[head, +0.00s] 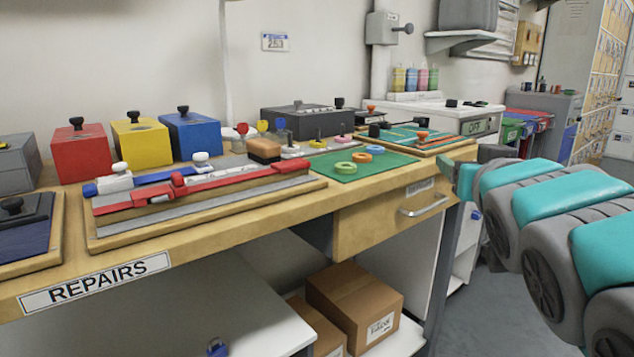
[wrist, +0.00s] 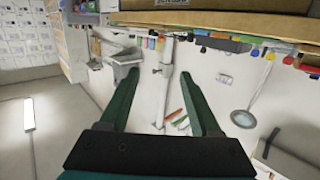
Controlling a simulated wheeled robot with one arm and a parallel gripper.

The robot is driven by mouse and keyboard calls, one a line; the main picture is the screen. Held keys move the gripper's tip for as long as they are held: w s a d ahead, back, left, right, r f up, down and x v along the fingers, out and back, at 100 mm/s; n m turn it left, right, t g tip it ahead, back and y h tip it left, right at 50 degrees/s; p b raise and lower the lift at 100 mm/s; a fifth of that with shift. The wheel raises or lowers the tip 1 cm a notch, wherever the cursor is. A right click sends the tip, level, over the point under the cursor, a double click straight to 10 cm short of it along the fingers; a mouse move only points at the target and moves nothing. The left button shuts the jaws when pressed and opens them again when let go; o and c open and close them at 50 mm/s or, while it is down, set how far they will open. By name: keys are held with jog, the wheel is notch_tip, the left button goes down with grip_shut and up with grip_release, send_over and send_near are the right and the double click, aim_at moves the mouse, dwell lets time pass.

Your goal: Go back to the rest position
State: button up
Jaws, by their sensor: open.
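My arm comes in from the right edge of the head view. My gripper (head: 455,176) is at its far end, in front of the right end of the repairs bench (head: 375,205). In the wrist view my gripper (wrist: 160,74) has its two dark green fingers apart, with nothing between them. Behind the fingers are a pale wall and a vertical pipe (wrist: 165,85), well away from them. In the head view the fingertips are small and partly hidden by the arm.
The bench holds red (head: 84,153), yellow (head: 141,144) and blue (head: 191,136) boxes, a green mat (head: 345,174) with rings, and a long red-grey tool fixture (head: 200,192). Cardboard boxes (head: 355,300) stand below. The floor (head: 475,310) right of the bench looks clear.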

jog(key=s+f+g+p, duration=0.1)
jog(key=s+f+g, duration=0.25)
jog(key=f, duration=0.65)
jog(key=s+f+g, duration=0.2)
jog(key=f+g, duration=0.3)
jog(key=f, duration=0.5)
jog(key=s+a+f+g+y+p, duration=0.1)
jog(key=s+a+f+g, duration=0.2)
jog(key=s, duration=0.7)
jog(key=s+a+f+n+g+y, duration=0.1)
jog(key=s+a+f+g, duration=0.2)
jog(key=s+f+g, duration=0.4)
jog(key=s+f, duration=0.3)
jog(key=s, duration=0.1)
jog(key=shift+a+f+n+p, duration=0.2)
jog(key=shift+f+n+p, duration=0.1)
jog(key=shift+f+p, duration=0.1)
